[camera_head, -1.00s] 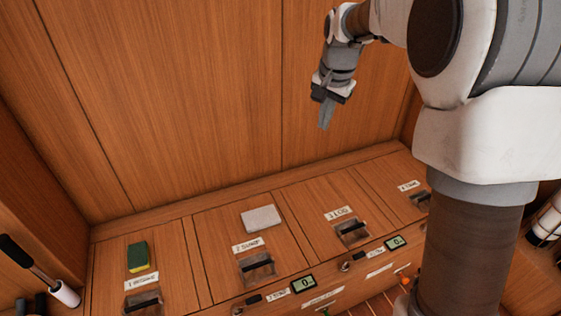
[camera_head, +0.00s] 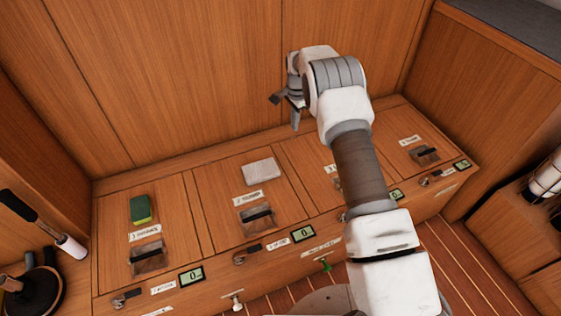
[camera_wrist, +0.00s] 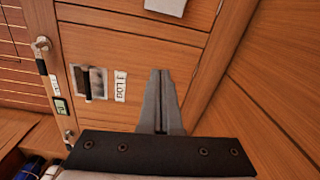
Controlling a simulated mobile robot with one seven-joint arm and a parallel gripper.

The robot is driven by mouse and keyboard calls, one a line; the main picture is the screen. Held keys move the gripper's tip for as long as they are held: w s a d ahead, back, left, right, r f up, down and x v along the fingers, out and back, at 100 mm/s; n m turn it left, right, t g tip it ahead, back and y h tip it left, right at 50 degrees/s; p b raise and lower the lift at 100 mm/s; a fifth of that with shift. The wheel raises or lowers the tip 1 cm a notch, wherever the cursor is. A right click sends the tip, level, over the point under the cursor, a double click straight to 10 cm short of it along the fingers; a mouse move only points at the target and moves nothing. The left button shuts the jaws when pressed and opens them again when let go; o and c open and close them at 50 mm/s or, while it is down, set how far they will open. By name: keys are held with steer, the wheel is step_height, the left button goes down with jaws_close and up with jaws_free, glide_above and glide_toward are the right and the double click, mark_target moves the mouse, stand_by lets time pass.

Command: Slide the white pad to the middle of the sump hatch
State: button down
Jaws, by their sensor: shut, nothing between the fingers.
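The white pad (camera_head: 262,172) lies flat on the sump hatch (camera_head: 222,192), toward the back and right of that hatch, behind its label and recessed handle. In the wrist view the pad (camera_wrist: 166,5) is cut off by the top edge. My gripper (camera_head: 296,126) is shut and empty, raised above the lids to the right of the pad and apart from it. In the wrist view its closed fingers (camera_wrist: 158,100) show over the log hatch (camera_wrist: 190,45).
A green and yellow sponge (camera_head: 141,210) lies on the leftmost hatch. The tall wooden back panel (camera_head: 170,80) rises behind the hatches. Handles and small displays (camera_head: 303,233) line the front. A black-handled tool (camera_head: 40,222) stands at the left.

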glide_toward(280, 166)
steer(key=w+d+r, duration=0.2)
steer(key=d+r, duration=0.2)
steer(key=shift+m, duration=0.5)
step_height(280, 166, down, 10)
steer(key=b, duration=0.4)
steer(key=shift+s+a+f, duration=0.1)
steer(key=shift+a+f, duration=0.05)
steer(key=shift+a, duration=0.05)
steer(key=a, duration=0.1)
steer(key=s+a, duration=0.1)
steer(key=shift+s+a+f, duration=0.1)
steer(key=shift+a+f, duration=0.15)
steer(key=shift+a, duration=0.15)
steer(key=shift+s+a, duration=0.25)
steer(key=shift+a, duration=0.2)
steer(key=shift+a, duration=0.1)
